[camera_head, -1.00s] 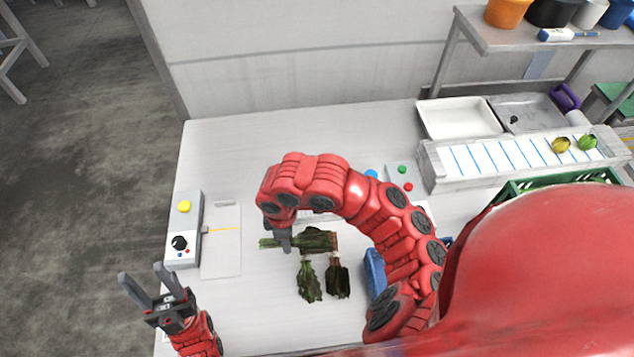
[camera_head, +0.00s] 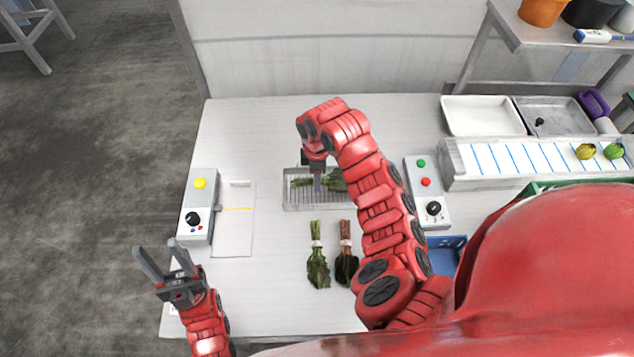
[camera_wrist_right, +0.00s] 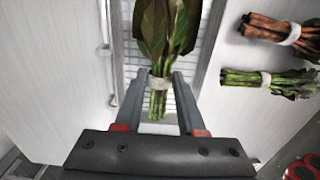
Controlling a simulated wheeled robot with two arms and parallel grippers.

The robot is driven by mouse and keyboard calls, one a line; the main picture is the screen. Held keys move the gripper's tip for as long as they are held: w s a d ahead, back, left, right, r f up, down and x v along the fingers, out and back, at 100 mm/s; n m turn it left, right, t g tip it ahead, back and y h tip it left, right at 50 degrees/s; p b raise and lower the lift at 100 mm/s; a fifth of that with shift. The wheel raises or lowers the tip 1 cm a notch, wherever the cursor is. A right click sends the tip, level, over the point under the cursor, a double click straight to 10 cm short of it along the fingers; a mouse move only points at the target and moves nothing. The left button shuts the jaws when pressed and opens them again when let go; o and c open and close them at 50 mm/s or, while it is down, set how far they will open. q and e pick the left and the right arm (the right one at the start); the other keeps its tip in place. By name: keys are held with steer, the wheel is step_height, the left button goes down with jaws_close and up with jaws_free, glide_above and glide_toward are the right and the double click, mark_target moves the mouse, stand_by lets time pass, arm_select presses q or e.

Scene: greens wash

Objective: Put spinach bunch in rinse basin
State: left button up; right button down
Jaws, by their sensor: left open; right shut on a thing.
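My right gripper (camera_head: 318,182) is shut on a leafy green bunch (camera_wrist_right: 166,28) with green stems and a pale band. In the head view the bunch is over a wire-bottomed metal tray (camera_head: 300,203), partly hidden by my arm; I cannot tell if it touches the wires. The tray's wires also show below the bunch in the right wrist view. Two banded bunches lie on the table: a green-stemmed one (camera_head: 318,268) and a brown-stemmed one (camera_head: 346,266). A white basin (camera_head: 482,116) and a grey basin (camera_head: 556,117) stand at the back right. My left gripper (camera_head: 159,256) is open and empty.
A control box with a yellow button (camera_head: 199,205) and a pale board (camera_head: 233,230) are at the left. Another control box (camera_head: 428,195) is right of my arm, near a blue crate (camera_head: 445,252). A blue-striped rack (camera_head: 500,160) fronts the basins.

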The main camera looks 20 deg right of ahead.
steer(key=shift+f+p, duration=0.65)
steer(key=shift+f, duration=0.5)
steer(key=shift+f+b, duration=0.25)
steer(key=shift+b, duration=0.05)
steer(key=c, duration=0.5)
jaws_free()
steer(key=shift+r, duration=0.1)
steer(key=shift+r, duration=0.15)
